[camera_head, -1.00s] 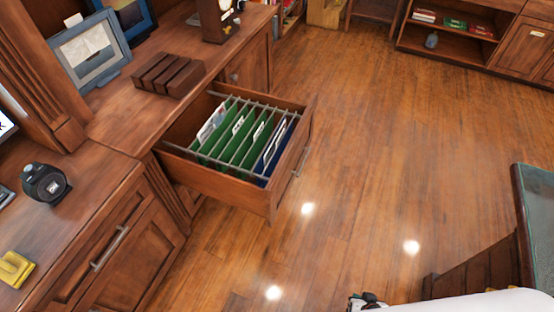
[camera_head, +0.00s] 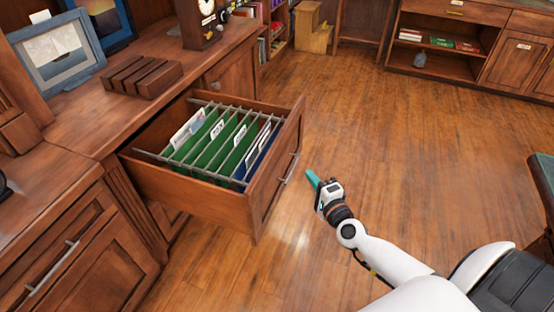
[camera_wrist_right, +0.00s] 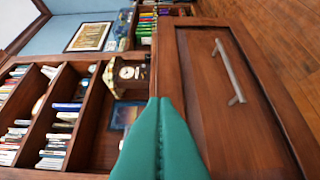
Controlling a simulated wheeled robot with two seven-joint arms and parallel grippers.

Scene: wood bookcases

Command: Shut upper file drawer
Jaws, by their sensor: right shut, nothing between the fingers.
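The upper file drawer (camera_head: 190,188) is pulled out from the wooden cabinet in the head view, with green and blue hanging folders inside. Its front carries a metal handle (camera_head: 289,168), which also shows in the right wrist view (camera_wrist_right: 229,72). My right gripper (camera_head: 312,178) is to the right of the drawer front, with teal fingertips pointing toward it and a gap of floor showing between in the head view. In the right wrist view its teal fingers (camera_wrist_right: 158,135) are together and empty, with the drawer front beyond them. My left gripper is not in view.
A cabinet with a closed lower door (camera_head: 80,275) stands at the left. A wooden letter holder (camera_head: 143,77), picture frame (camera_head: 59,55) and clock (camera_head: 205,15) stand on top. Wooden floor (camera_head: 370,130) is open to the right; a dark furniture edge (camera_head: 543,172) is at far right.

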